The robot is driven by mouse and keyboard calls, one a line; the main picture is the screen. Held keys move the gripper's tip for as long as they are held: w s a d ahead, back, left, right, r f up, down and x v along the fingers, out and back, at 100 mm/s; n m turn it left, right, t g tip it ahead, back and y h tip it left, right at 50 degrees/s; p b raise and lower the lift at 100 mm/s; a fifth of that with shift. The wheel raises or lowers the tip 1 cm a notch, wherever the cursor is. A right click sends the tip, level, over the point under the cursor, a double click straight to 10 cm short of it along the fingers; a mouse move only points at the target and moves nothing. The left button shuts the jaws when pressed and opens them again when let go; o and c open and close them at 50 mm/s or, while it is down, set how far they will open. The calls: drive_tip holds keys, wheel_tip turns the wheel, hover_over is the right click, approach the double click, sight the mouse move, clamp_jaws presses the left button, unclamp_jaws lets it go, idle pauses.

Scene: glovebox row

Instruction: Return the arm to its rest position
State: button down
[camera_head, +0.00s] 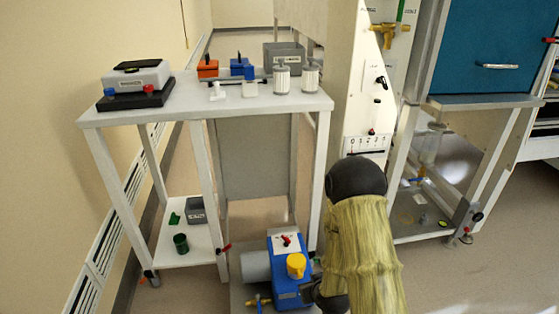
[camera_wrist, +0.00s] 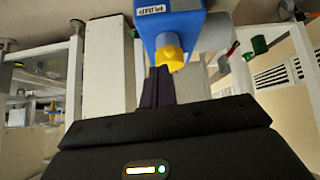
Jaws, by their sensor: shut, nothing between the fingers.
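My arm, in a yellowish sleeve, reaches down in the lower middle of the head view, in front of the glovebox frame. My gripper (camera_wrist: 158,72) shows in the wrist view with its dark fingers together and nothing between them. The fingertips are just below the yellow knob of a blue pump (camera_wrist: 172,30) in that picture; I cannot tell whether they touch it. The gripper's fingers are hidden in the head view.
A white table (camera_head: 225,106) at left holds a balance (camera_head: 136,80), orange and blue blocks and white canisters. Its lower shelf holds a green cup (camera_head: 181,243). A panel with valves (camera_head: 372,75) and a blue-fronted cabinet (camera_head: 497,45) stand right.

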drive_tip(key=s+d+r+m+g+h+p, duration=0.1)
drive_tip(key=s+d+r+m+g, duration=0.15)
drive_tip(key=s+r, duration=0.7)
drive_tip(key=s+d+r+m+g, duration=0.1)
drive_tip(key=s+d+r+g, duration=0.35)
drive_tip(key=r, duration=0.85)
wheel_tip(320, 180, up, 37)
drive_tip(key=s+a+t+p, duration=0.1)
drive_tip(key=a+p, duration=0.1)
drive_tip(key=p, duration=3.5)
drive_tip(key=shift+s+f, duration=0.15)
drive_tip(key=shift+f, duration=0.05)
drive_tip(key=shift+f+n, duration=0.1)
drive_tip(key=shift+n, duration=0.15)
